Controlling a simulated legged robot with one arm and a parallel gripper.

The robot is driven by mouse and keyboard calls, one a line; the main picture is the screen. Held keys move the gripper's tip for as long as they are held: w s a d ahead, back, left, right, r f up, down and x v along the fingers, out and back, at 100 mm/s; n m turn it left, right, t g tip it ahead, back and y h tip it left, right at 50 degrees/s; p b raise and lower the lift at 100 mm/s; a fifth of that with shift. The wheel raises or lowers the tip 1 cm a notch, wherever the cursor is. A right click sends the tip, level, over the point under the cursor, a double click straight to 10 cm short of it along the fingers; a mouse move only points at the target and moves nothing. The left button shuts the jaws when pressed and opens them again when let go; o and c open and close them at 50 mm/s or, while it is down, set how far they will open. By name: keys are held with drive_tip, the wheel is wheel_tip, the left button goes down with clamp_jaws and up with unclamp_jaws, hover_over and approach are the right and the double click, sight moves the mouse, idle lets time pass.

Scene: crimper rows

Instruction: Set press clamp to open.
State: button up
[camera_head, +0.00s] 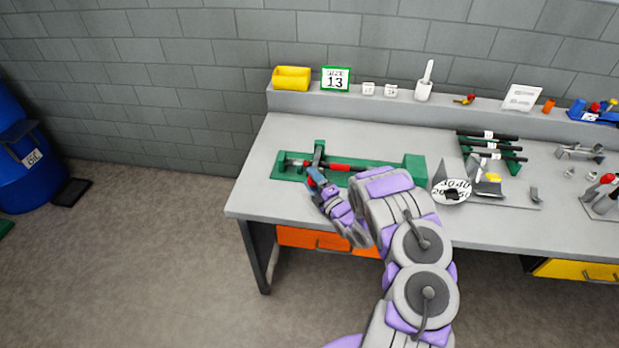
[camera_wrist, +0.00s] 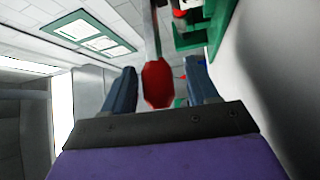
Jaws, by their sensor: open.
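The green press clamp (camera_head: 412,166) lies along the left part of the bench, with a green upright (camera_head: 319,152) near its left end and a red bar (camera_head: 346,168) along its middle. In the wrist view, part of its green frame (camera_wrist: 216,30) shows at the top right. My gripper (camera_head: 315,178) is at the front left of the clamp. In the wrist view my gripper (camera_wrist: 160,88) is open, with blue fingers apart. A red grip (camera_wrist: 158,84) on a grey lever (camera_wrist: 151,35) shows between them, with gaps on both sides. I cannot tell its depth between the fingers.
A round dial plate (camera_head: 451,190) and a rack of dark-handled tools (camera_head: 489,147) stand right of the clamp. A back ledge holds a yellow bin (camera_head: 291,78) and a size 13 sign (camera_head: 335,79). The bench's front left corner (camera_head: 245,205) is clear.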

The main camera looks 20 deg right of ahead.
drive_tip(key=shift+x, duration=0.9)
drive_tip(key=shift+s, duration=0.1)
clamp_jaws()
